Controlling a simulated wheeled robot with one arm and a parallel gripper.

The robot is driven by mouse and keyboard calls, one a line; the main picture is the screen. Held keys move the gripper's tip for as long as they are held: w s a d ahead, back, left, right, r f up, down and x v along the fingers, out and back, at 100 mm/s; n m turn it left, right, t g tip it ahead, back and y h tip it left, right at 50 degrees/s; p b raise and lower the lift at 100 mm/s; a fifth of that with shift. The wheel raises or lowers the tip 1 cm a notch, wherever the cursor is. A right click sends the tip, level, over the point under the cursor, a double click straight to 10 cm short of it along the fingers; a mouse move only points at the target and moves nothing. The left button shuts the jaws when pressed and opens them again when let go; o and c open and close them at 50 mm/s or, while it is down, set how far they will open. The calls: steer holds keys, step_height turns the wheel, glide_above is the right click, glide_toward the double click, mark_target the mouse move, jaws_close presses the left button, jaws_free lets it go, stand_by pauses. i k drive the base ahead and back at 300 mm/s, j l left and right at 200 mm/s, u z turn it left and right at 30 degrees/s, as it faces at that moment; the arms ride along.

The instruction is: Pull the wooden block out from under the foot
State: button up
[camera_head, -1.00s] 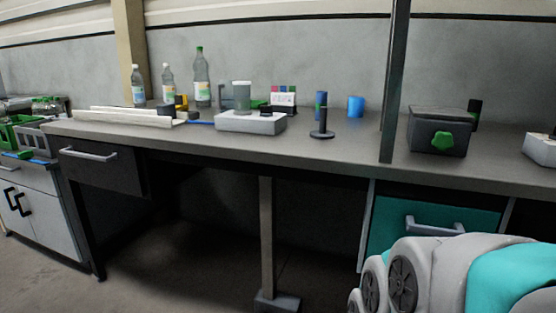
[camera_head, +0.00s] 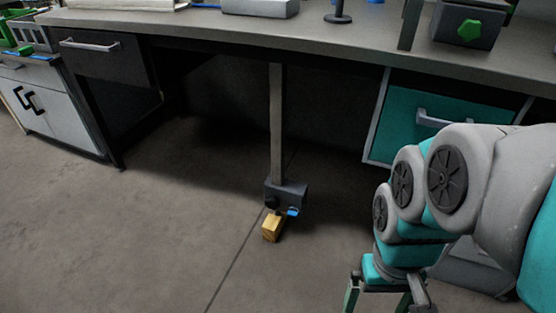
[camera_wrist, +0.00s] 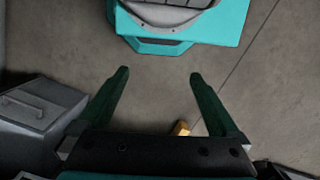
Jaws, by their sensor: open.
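The small yellow-brown wooden block (camera_head: 272,229) is on the floor at the bottom of the dark grey foot (camera_head: 287,194) of the table's middle leg. Its front part sticks out; whether its rear is under the foot is hidden. A small blue piece (camera_head: 293,212) shows at the foot's lower edge. My gripper (camera_head: 378,304) is open and empty, pointing down, right of the block and apart from it, cut by the lower picture edge. In the wrist view my open gripper (camera_wrist: 158,76) shows the block (camera_wrist: 182,128) small and farther off, near the right finger's base.
The worktable (camera_head: 230,33) spans overhead, with a teal drawer (camera_head: 430,122) at the right and a dark drawer (camera_head: 105,60) at the left. A white cabinet (camera_head: 58,118) stands far left. The floor (camera_head: 160,235) left of the block is clear.

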mark_target(273, 225)
steer(key=j+z, duration=0.15)
steer(key=j, duration=0.4)
steer(key=j+z, duration=0.2)
steer(key=j, duration=0.4)
steer(key=k+j+z, duration=0.15)
steer(key=j, duration=0.4)
steer(key=j+z, duration=0.15)
steer(key=j, duration=0.4)
steer(key=k, duration=0.05)
